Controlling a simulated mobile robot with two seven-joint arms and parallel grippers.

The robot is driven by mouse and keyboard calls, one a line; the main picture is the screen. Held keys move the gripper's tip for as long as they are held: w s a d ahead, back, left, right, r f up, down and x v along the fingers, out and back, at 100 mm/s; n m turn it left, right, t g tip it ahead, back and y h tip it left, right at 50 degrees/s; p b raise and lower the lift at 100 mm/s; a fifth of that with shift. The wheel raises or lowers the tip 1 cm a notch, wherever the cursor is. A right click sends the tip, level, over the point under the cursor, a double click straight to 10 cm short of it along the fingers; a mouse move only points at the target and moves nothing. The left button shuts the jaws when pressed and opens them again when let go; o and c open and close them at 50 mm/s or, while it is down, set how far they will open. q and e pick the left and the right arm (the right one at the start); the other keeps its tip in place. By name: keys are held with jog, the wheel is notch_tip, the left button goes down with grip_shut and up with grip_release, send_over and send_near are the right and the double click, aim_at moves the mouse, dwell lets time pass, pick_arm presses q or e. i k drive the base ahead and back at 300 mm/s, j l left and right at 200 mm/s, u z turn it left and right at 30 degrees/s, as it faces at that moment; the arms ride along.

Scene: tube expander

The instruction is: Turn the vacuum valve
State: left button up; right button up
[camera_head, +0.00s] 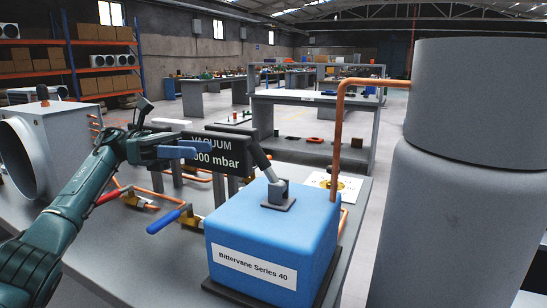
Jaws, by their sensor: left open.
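My left arm reaches in from the left, and its gripper (190,147) is open and empty in front of the vacuum display (215,158), partly covering it. The readable part of the display says "VACUUM" and "000 mbar". Below the gripper, a valve with a blue lever (163,222) and a brass body sits on copper piping over the bench. A second valve with a red lever (108,197) lies further left, near my forearm. Neither lever is touched by the gripper. Which of them is the vacuum valve cannot be told from labels. My right gripper is out of view.
A blue box (262,225) marked "Bittervane Series 40" stands on the grey bench (120,262), right of the valves. A large grey cylinder (450,220) fills the right side, with a copper pipe (338,125) running to it. A grey round-mouthed unit (35,150) stands at left.

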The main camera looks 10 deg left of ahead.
aim_at(155, 227)
jog(key=k, duration=1)
